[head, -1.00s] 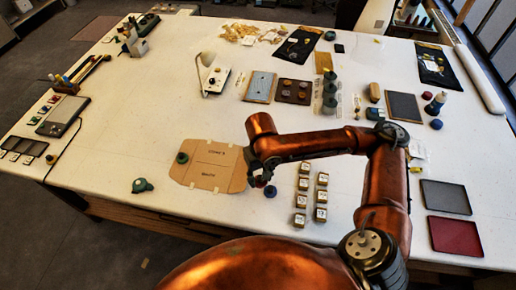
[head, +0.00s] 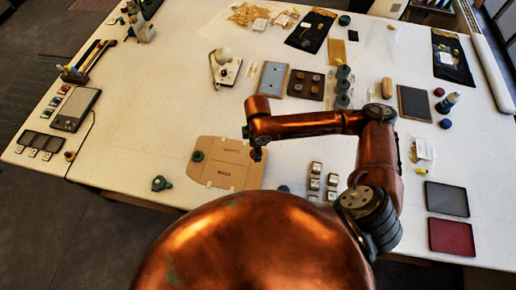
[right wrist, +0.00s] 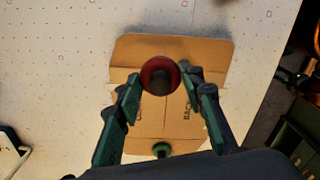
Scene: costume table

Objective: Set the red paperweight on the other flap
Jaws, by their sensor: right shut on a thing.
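The tan cardboard piece (head: 218,163) lies flat near the table's front edge, with printed words on it. A green paperweight (head: 198,156) sits on its left flap; it also shows at the bottom of the right wrist view (right wrist: 161,149). My right gripper (right wrist: 160,75) is shut on the red paperweight (right wrist: 159,66), a round red disc with a dark knob. In the head view my right gripper (head: 257,155) is over the right flap, and the red paperweight cannot be made out there. I cannot tell its height above the cardboard. My left gripper is out of view.
A dark blue knob (head: 284,189) and several small boxes (head: 315,182) stand right of the cardboard. A dark teal knobbed object (head: 161,183) lies to its left. The table (head: 150,110) is clear left of and behind the cardboard.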

